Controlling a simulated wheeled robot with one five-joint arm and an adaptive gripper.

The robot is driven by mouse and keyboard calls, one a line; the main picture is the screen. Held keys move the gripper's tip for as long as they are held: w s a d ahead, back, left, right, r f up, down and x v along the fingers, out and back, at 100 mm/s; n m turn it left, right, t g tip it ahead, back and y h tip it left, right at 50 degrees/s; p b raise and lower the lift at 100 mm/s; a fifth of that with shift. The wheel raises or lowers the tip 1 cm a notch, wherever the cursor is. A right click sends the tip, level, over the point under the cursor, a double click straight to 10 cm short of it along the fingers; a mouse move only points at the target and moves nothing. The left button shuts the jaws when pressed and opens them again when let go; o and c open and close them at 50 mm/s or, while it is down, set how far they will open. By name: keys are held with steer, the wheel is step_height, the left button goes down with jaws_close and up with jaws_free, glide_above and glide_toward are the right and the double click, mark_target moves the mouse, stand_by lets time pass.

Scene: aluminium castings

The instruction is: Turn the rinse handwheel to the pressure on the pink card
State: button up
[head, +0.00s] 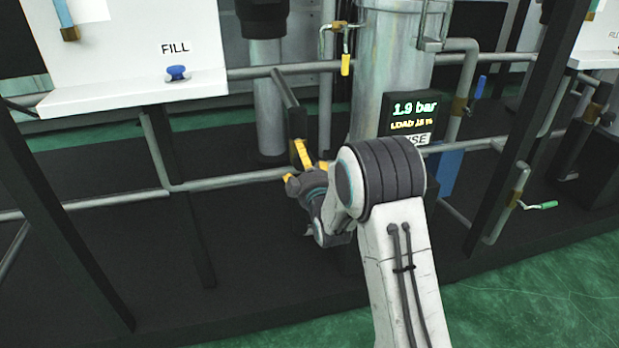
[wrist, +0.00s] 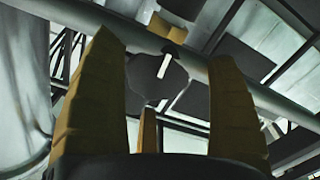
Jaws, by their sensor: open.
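My gripper (head: 302,162) is in the middle of the head view, its yellow fingers spread. In the wrist view my gripper (wrist: 165,62) is open, with one finger on each side and a third low in the middle. A dark, rounded, wheel-like part (wrist: 146,80) with a white bar shows between the fingers, beyond them; I cannot tell whether they touch it. In the head view a dark part (head: 297,123) sits just above the fingers, perhaps the handwheel edge-on. The pressure display (head: 410,112) reads 1.9 bar. A label below it ends in "SE", partly hidden by my arm. I see no pink card.
Grey pipes (head: 225,180) run across behind and beside my gripper. A tall metal column (head: 385,75) stands behind the display. A white FILL panel (head: 120,45) with a blue knob (head: 177,73) is at left. Dark posts (head: 60,210) and (head: 530,120) stand in front on either side.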

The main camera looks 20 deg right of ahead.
steer(key=s, duration=1.1)
steer(key=shift+w+m, duration=0.7)
steer(key=shift+w, duration=1.25)
steer(key=shift+w+m, duration=0.7)
steer(key=shift+w, duration=1.3)
steer(key=shift+w+m, duration=0.7)
steer(key=shift+w, duration=1.25)
